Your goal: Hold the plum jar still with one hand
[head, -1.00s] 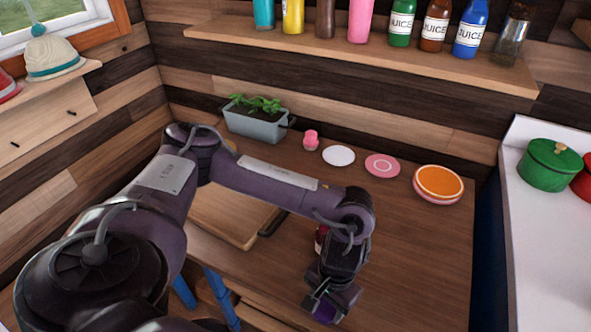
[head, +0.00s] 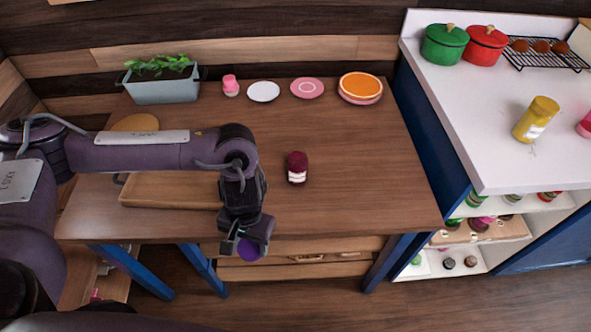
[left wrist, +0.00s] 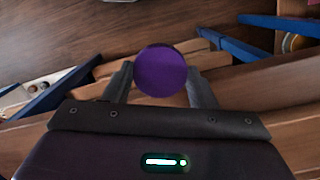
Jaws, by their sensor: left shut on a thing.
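A small dark plum-red jar (head: 297,169) with a white label stands upright on the wooden table in the head view, right of the cutting board. My left gripper (head: 247,243) is low and left of this jar, by the table's front edge, and does not touch it. It is shut on a purple round thing (head: 252,250), which also shows between the fingers in the left wrist view (left wrist: 161,70). Only its round purple face shows; I cannot tell whether it is a jar or a lid. My right gripper is not in view.
A cutting board (head: 165,190) lies on the left, partly behind my arm. A planter (head: 163,90), a pink jar (head: 230,86), plates (head: 263,92) and an orange-topped bowl (head: 360,87) line the back. The table right of the plum-red jar is clear. A white counter (head: 500,130) stands right.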

